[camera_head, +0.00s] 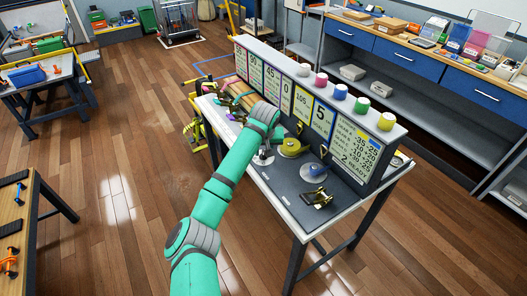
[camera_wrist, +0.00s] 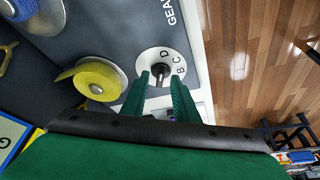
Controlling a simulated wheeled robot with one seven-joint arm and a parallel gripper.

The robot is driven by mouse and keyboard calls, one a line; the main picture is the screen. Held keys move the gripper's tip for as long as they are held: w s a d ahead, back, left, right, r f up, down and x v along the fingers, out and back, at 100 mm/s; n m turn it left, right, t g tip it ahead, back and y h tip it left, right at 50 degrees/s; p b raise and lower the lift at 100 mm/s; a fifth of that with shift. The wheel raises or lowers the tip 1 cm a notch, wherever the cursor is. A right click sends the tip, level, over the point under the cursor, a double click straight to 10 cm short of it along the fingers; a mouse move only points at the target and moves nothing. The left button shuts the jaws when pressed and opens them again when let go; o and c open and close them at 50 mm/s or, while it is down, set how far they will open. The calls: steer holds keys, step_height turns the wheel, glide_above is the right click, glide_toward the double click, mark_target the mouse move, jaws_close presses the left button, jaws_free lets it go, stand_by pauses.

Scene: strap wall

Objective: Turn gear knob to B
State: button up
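The gear knob (camera_wrist: 159,71) is a small dark handle on a round white dial (camera_wrist: 149,56) marked D, C and B, beside the word GEAR on a grey panel. Which letter the knob points at is hard to tell. My gripper (camera_wrist: 160,78) has two green fingers, open and apart, with their tips at either side of the knob's near end. Contact cannot be made out. In the head view, the dial (camera_head: 264,161) shows small on the bench top, close to my arm's end; my fingers are hard to make out there.
A yellow strap reel (camera_wrist: 97,83) sits left of the dial, and a blue reel (camera_wrist: 18,8) lies farther off. The bench (camera_head: 285,200) carries an upright board of number cards (camera_head: 320,118) behind the reels. A black and gold ratchet (camera_head: 318,194) lies at the bench's near right end.

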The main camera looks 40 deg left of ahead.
steer(key=shift+a+f, duration=0.1)
steer(key=shift+f, duration=0.15)
jaws_close()
